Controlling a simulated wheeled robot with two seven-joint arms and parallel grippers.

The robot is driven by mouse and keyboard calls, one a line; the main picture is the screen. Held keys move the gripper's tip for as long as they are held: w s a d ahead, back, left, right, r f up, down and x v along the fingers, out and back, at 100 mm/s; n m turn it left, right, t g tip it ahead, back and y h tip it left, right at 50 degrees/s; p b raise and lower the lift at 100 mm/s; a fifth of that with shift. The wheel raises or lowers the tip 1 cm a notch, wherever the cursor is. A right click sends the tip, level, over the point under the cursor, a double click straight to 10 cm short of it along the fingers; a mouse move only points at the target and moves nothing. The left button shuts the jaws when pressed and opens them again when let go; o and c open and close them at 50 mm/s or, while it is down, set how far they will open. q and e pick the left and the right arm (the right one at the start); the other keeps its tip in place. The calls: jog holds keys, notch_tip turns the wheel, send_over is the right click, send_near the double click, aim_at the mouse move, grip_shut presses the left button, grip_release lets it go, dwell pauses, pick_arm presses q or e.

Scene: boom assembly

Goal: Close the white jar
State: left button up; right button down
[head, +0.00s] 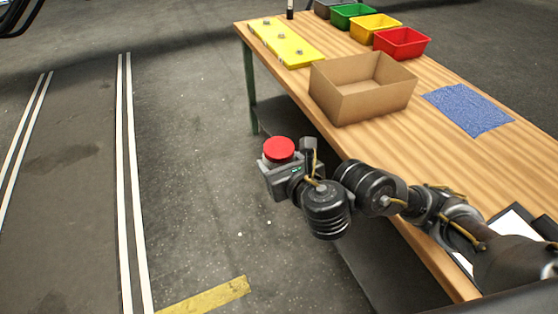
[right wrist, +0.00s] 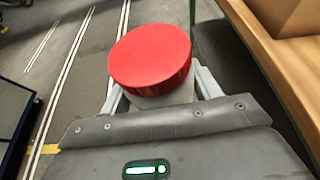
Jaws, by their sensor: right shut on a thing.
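A red round lid (head: 279,149) sits at my right gripper (head: 284,162), which is held out beside the left long edge of the table, over the floor. In the right wrist view, the red lid (right wrist: 151,55) sits atop a pale, whitish body (right wrist: 163,98), which looks like the white jar. The fingers of my right gripper (right wrist: 161,88) are on either side of this body and shut on it. Most of the body is hidden by the lid and the gripper. It cannot be told how tightly the lid sits. My left gripper is not in view.
The wooden table (head: 455,151) carries an open cardboard box (head: 345,107), a blue mat (head: 468,109) and a yellow board (head: 287,46). Red (head: 401,45), yellow (head: 375,29), green (head: 352,17) and grey bins stand at the far end. The floor left of the table is clear.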

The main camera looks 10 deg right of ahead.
jog(key=w+d+r+m+h, duration=0.1)
jog(key=w+d+r, duration=0.3)
jog(key=d, duration=0.4)
jog(key=w+d+r+m+h, duration=0.2)
jog(key=w+d+r+h, duration=0.1)
jog(key=d+r, duration=0.3)
jog(key=shift+w+d+r+t, duration=0.4)
jog(key=shift+w+d, duration=0.4)
jog(key=shift+d, duration=0.4)
